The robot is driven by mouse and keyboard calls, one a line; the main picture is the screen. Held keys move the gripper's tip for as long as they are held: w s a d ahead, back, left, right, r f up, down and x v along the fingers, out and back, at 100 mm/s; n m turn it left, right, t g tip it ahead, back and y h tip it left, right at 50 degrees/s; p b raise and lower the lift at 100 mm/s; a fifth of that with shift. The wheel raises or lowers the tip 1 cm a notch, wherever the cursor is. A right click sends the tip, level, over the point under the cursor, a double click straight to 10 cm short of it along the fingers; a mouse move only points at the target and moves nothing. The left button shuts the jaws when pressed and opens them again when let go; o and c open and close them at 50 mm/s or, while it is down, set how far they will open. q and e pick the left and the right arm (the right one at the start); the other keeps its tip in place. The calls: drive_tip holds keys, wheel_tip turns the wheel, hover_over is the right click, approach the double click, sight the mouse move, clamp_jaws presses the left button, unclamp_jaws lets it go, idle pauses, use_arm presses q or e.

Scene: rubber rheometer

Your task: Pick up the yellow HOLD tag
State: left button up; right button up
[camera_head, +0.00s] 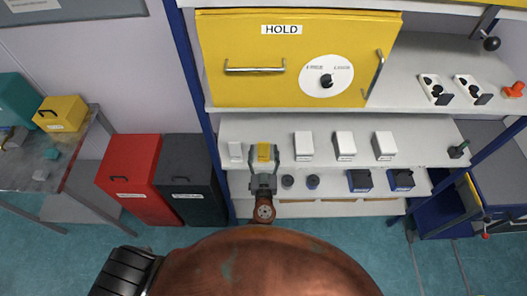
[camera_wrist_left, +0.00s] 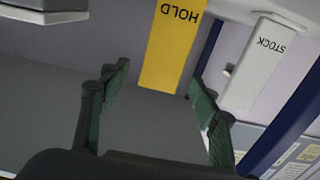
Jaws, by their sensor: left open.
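The yellow HOLD tag (camera_head: 264,151) is at the left end of the middle shelf in the head view. It also hangs into the top of the left wrist view (camera_wrist_left: 171,45), its lettering upside down there. My left gripper (camera_head: 264,162) is open and empty, in front of the tag. In the wrist view its green-padded fingers (camera_wrist_left: 158,84) stand apart, with the tag's near end appearing between the fingertips. I see no contact; the exact depth gap cannot be told. My right gripper is not in view.
A white STOCK tag (camera_wrist_left: 257,62) stands close beside the HOLD tag. White boxes (camera_head: 344,145) line the shelf to the right. A yellow HOLD cabinet (camera_head: 230,85) is above. Red (camera_head: 130,178) and dark (camera_head: 188,175) bins stand left of a blue post (camera_head: 195,85).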

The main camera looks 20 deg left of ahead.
sight(263, 147)
use_arm(q)
drive_tip(key=shift+p+x, duration=0.4)
drive_tip(key=shift+x, duration=1.1)
drive_tip(key=shift+c, duration=0.4)
drive_tip(key=c, duration=1.4)
clamp_jaws()
drive_tip(key=shift+r, duration=0.1)
